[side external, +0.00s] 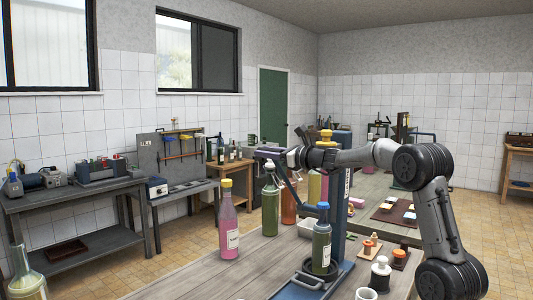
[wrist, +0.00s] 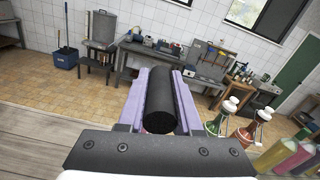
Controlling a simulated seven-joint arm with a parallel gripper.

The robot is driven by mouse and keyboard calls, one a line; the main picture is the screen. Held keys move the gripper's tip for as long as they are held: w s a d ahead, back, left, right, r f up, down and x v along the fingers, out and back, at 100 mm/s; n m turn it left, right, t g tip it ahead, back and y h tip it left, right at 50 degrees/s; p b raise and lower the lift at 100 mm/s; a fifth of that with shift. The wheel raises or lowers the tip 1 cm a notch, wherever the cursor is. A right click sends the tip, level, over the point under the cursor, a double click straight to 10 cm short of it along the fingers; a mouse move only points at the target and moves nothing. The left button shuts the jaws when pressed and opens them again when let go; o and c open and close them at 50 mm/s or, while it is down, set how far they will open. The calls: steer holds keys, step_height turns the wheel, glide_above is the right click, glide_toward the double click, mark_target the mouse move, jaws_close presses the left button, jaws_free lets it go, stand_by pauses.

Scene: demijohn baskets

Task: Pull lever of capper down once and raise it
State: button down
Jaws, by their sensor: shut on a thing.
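The capper is a blue upright column (side external: 337,190) on a base (side external: 305,278) on the wooden table. A green bottle with a blue cap (side external: 321,245) stands upright on its base. In the side view my gripper (side external: 270,154) is left of the column top, at the raised outer end of the lever (side external: 287,180). In the wrist view my lavender fingers lie on both sides of the black cylindrical lever handle (wrist: 160,110), shut on it. My arm partly hides the column's top, and the lever's pivot cannot be made out clearly.
A pink bottle (side external: 227,225) and a green bottle (side external: 270,205) stand left of the capper. A white mug (side external: 366,294) and a small bottle (side external: 380,275) stand at the front right. A large glass bottle (side external: 27,275) is at the left edge. The table's left part is clear.

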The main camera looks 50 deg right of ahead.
steer(key=a+f+n, duration=0.4)
steer(key=a+f, duration=0.1)
steer(key=f, duration=0.3)
steer(key=a+f+n, duration=0.3)
steer(key=a+f, duration=0.2)
steer(key=f, duration=0.3)
steer(key=f+n, duration=0.2)
steer(key=f, duration=0.4)
steer(key=f+n, duration=0.2)
steer(key=f, duration=0.4)
steer(key=d+f+n, duration=0.1)
steer(key=f+n, duration=0.2)
steer(key=f, duration=0.3)
steer(key=shift+d+f+n, duration=0.35)
steer(key=shift+f+n, duration=0.05)
steer(key=shift+f, duration=0.3)
steer(key=c, duration=0.6)
jaws_free()
